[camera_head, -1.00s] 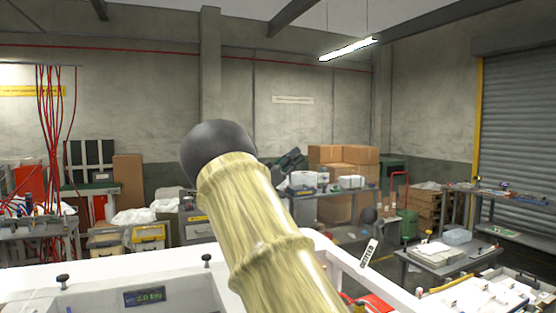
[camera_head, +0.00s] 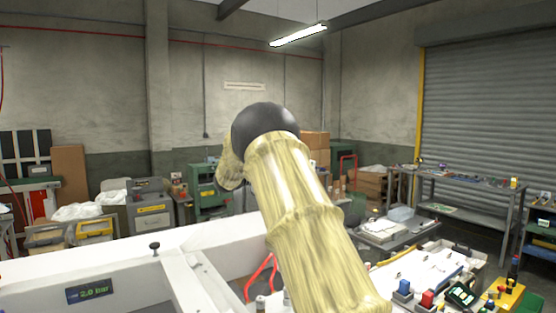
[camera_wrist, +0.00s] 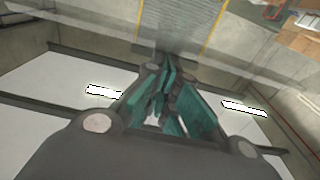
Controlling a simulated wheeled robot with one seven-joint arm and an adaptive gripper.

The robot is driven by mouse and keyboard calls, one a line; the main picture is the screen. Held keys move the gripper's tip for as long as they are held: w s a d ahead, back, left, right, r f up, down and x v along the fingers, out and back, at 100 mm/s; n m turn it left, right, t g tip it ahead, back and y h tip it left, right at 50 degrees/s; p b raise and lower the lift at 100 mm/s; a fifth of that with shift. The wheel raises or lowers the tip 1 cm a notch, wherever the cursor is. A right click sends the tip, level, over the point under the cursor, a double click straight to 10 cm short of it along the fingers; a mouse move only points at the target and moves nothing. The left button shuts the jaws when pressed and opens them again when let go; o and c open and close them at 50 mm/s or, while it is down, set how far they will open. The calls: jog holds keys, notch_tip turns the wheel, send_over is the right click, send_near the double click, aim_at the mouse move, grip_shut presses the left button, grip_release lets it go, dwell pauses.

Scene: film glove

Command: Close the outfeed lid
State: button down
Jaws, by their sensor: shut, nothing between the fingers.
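I cannot make out the outfeed lid in either view. The white machine frame (camera_head: 150,247) stands at the lower left of the head view, with a small display (camera_head: 92,291) reading 2.0 Bar. My arm, in a yellowish film sleeve with a black joint, covers the middle of the head view and hides what lies behind it. My gripper (camera_wrist: 165,75) shows only in the wrist view. Its teal-padded fingers are together with nothing between them. It is apart from the machine, with wall, shutter and ceiling lights behind it.
A red curved part (camera_head: 262,279) shows beyond the white frame. A bench with papers (camera_head: 425,277) and small coloured boxes is at the lower right. Grey work tables (camera_head: 466,186) stand before the roller shutter (camera_head: 485,120). Cartons (camera_head: 315,143) are stacked at the back.

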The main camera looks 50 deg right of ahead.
jog(key=shift+s+d+f+t+y+b, duration=0.2)
jog(key=shift+s+d+f+y, duration=0.35)
jog(key=shift+d+f, duration=2)
jog(key=shift+s+d+f+t+y+b, duration=0.15)
jog(key=shift+d+f+y, duration=0.6)
jog(key=shift+f, duration=3.7)
jog(key=shift+s+d+f+t+y+b, duration=0.2)
jog(key=shift+s+d+f+y, duration=0.85)
jog(key=shift+f, duration=2.45)
jog(key=shift+w+d+r+h, duration=0.1)
jog(key=shift+w+d+h, duration=0.25)
jog(key=shift+w, duration=0.3)
